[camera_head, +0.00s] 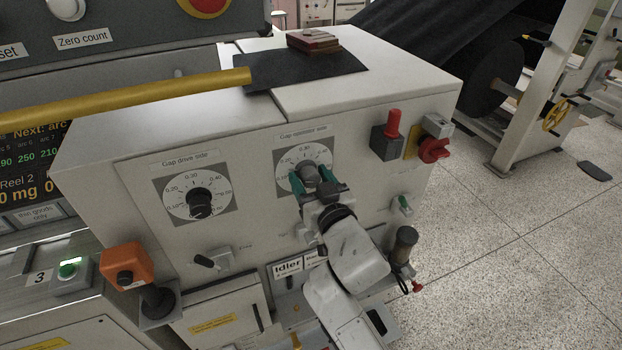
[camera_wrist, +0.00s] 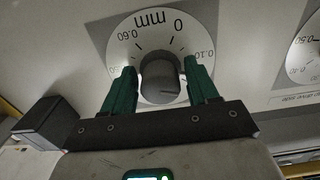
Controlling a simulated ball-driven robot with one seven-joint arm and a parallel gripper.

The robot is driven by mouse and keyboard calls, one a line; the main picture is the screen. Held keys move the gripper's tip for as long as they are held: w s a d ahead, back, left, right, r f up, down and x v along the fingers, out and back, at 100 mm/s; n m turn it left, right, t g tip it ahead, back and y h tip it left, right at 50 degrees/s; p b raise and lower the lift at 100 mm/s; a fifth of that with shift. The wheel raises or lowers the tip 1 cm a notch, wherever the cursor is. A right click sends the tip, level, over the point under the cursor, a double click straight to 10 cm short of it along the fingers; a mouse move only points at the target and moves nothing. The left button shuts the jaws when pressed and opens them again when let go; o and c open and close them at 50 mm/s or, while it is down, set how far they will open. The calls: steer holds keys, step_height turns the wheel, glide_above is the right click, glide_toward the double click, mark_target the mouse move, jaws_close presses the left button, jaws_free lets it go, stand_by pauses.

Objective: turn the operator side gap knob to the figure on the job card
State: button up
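The operator side gap knob (camera_head: 309,174) sits on a round white dial (camera_head: 316,152) on the machine's front, under a label reading "Gap operator side". The wrist view shows the grey knob (camera_wrist: 160,80) on its dial from upside down, with 0 mm, 0.10 and 0.60 readable. My gripper (camera_head: 314,184) has its two green fingers on either side of the knob. In the wrist view my gripper (camera_wrist: 159,68) shows narrow gaps between fingers and knob, so it looks open around it. The knob's pointer is not clear. I cannot make out a job card.
The drive side gap knob (camera_head: 199,204) is on a similar dial to the left. A red-handled switch (camera_head: 392,123) and a red rotary switch (camera_head: 434,148) are to the right. A dark box (camera_wrist: 46,122) juts out at left in the wrist view. A screen (camera_head: 37,165) shows figures.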

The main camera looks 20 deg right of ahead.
steer(key=c, duration=0.8)
steer(key=shift+c, duration=0.2)
steer(key=shift+n, duration=0.4)
steer(key=o, duration=1)
steer(key=s, duration=1)
steer(key=shift+s, duration=0.4)
